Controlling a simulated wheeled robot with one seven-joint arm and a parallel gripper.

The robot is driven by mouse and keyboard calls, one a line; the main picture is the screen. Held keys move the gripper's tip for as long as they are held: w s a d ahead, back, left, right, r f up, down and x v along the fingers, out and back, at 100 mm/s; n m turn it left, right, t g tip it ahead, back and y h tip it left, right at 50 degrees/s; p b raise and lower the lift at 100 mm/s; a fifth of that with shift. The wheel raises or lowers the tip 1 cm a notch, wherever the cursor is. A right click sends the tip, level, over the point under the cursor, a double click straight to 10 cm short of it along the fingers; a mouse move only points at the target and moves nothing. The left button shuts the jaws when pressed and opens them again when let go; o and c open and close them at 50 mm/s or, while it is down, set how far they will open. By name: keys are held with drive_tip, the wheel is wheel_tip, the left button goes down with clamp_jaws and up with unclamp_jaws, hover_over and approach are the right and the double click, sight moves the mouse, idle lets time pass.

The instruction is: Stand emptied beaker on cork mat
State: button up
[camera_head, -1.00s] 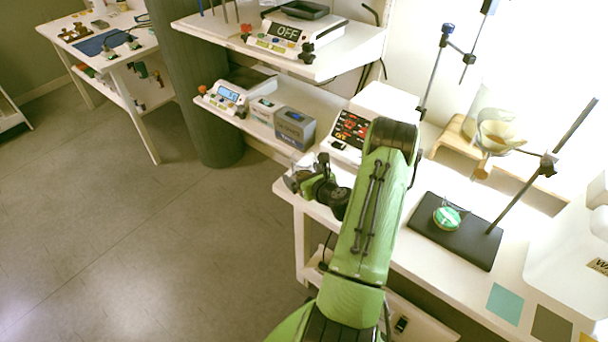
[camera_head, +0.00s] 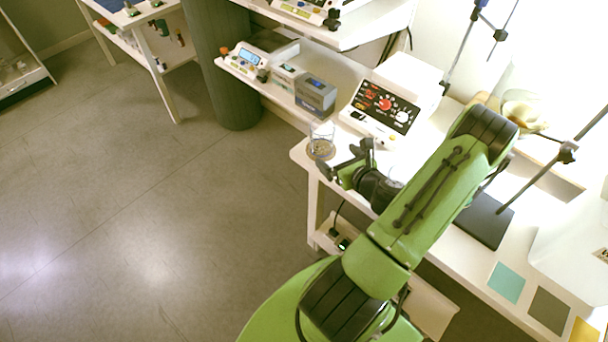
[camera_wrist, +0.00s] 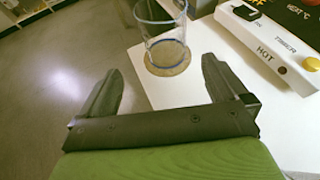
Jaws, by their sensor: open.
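The clear glass beaker (camera_head: 321,134) stands upright near the left front corner of the white bench. It looks empty. The wrist view shows the beaker (camera_wrist: 163,30) standing on a round brown cork mat (camera_wrist: 167,66), seen partly through its glass bottom; in the head view the cork mat (camera_head: 321,153) shows small under it. My gripper (camera_head: 346,157) is open and empty, just right of the beaker. In the wrist view my gripper (camera_wrist: 162,68) has its fingers spread, with the beaker beyond the tips and apparently clear of them.
A hotplate (camera_head: 385,104) with a red display stands behind my gripper. A grey box (camera_head: 315,95) and a small scale (camera_head: 247,60) stand on the shelf at the left. A black stand base (camera_head: 484,220) lies right of my arm. The bench edge is close to the beaker.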

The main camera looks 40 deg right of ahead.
drive_tip(key=w+a+r+n+g+y, duration=0.3)
drive_tip(key=a+r+n+y, duration=0.15)
drive_tip(key=a+n, duration=0.7)
drive_tip(key=w+a+r+n+g+y, duration=0.2)
drive_tip(key=a+r+n+y, duration=0.25)
drive_tip(key=a+n, duration=0.75)
drive_tip(key=s+a+r+n+g+h, duration=0.1)
drive_tip(key=s+a+r+n+h, duration=0.1)
drive_tip(key=s+r+n, duration=0.4)
drive_tip(key=s+a+r+n+g+h, duration=0.1)
drive_tip(key=s+a+r+n+h, duration=0.2)
drive_tip(key=s+r+n, duration=0.3)
drive_tip(key=s+n, duration=0.3)
drive_tip(key=shift+r, duration=0.15)
drive_tip(key=shift+n, duration=0.25)
